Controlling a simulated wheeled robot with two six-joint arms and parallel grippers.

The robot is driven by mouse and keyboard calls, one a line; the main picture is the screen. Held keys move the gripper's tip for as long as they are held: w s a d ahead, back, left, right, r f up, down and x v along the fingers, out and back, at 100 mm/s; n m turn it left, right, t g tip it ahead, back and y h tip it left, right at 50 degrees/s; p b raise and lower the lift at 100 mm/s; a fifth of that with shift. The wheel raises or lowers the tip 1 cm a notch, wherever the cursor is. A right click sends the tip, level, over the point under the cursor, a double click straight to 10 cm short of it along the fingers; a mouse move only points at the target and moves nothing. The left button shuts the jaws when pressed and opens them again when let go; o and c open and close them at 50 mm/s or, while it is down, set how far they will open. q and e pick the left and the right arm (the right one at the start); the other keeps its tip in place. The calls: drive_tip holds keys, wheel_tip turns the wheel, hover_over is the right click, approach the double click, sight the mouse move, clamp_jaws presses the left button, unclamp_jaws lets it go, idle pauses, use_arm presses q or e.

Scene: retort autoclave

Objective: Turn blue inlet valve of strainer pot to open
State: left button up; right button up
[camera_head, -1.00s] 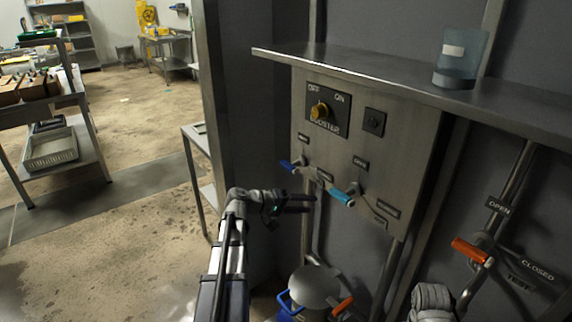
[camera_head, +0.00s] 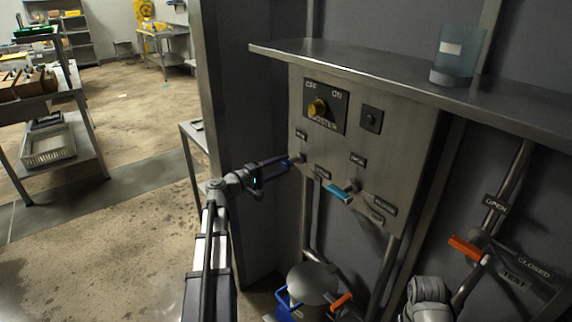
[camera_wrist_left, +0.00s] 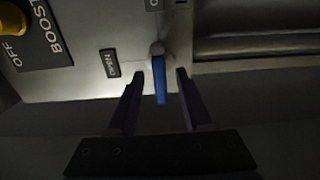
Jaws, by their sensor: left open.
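A steel panel (camera_head: 365,150) carries a dark blue valve lever (camera_wrist_left: 160,90) at its left and a light blue lever (camera_head: 339,192) further right. My left gripper (camera_head: 285,163) is open at the dark blue lever. In the left wrist view its two fingers stand on either side of this lever, with gaps showing. The head view mostly hides that lever behind the fingers. A grey lidded pot (camera_head: 313,281) stands below the panel, with a blue handle (camera_head: 283,297) and an orange handle (camera_head: 341,302). My right gripper's fingers are not in view.
A steel shelf (camera_head: 400,84) juts out above the panel and bears a clear beaker (camera_head: 459,56). A yellow knob (camera_head: 317,108) sits above the levers. An orange lever (camera_head: 466,248) is on a pipe at the right. A dark post (camera_head: 226,80) stands at the left.

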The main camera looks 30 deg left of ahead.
use_arm(q)
drive_tip(key=shift+x, duration=1.1)
clamp_jaws()
